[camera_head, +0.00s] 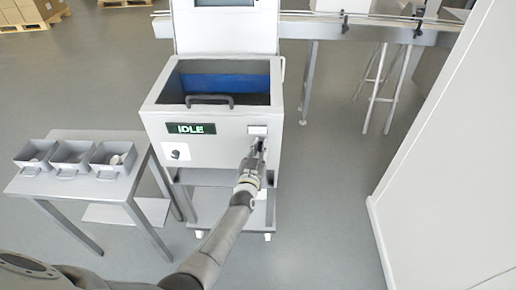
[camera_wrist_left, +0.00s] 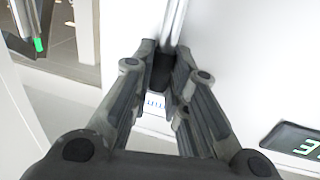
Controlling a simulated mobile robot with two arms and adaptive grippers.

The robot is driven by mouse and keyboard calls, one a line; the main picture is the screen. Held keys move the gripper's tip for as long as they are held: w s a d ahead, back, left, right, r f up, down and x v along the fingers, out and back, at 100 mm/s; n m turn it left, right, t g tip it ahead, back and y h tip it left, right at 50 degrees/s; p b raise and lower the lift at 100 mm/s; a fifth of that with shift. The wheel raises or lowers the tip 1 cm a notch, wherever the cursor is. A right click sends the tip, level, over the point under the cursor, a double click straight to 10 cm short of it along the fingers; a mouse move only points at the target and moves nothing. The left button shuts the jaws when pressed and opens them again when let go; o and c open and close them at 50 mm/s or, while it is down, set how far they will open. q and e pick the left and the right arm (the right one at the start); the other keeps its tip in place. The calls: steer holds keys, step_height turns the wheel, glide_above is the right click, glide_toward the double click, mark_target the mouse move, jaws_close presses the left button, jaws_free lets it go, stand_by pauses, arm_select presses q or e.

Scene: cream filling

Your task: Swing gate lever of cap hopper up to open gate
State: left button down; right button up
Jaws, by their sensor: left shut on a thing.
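A light grey machine (camera_head: 215,125) stands ahead, with an open bin on top and a green IDLE display on its front; I take it to be the cap hopper. My left gripper (camera_head: 258,149) is at the right part of its front face, just below a small white label. In the left wrist view, my left gripper (camera_wrist_left: 163,85) is shut on the dark end of a thin metal lever (camera_wrist_left: 174,24). The fingers hide part of this lever's end. The lever's pivot cannot be made out. My right gripper is not in view.
A side table (camera_head: 80,187) with three small grey bins stands on the left. A large white panel (camera_head: 460,140) rises on the right. A conveyor (camera_head: 350,25) runs behind. A dark display (camera_wrist_left: 295,140) with green digits shows near the gripper.

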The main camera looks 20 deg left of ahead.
arm_select(q)
steer(key=shift+d+f, duration=0.1)
steer(key=shift+f, duration=0.05)
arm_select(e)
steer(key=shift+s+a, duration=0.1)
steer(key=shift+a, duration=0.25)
arm_select(q)
steer(key=c, duration=1.5)
jaws_free()
steer(key=shift+o, duration=0.4)
steer(key=s+d, duration=0.1)
steer(key=s, duration=1.1)
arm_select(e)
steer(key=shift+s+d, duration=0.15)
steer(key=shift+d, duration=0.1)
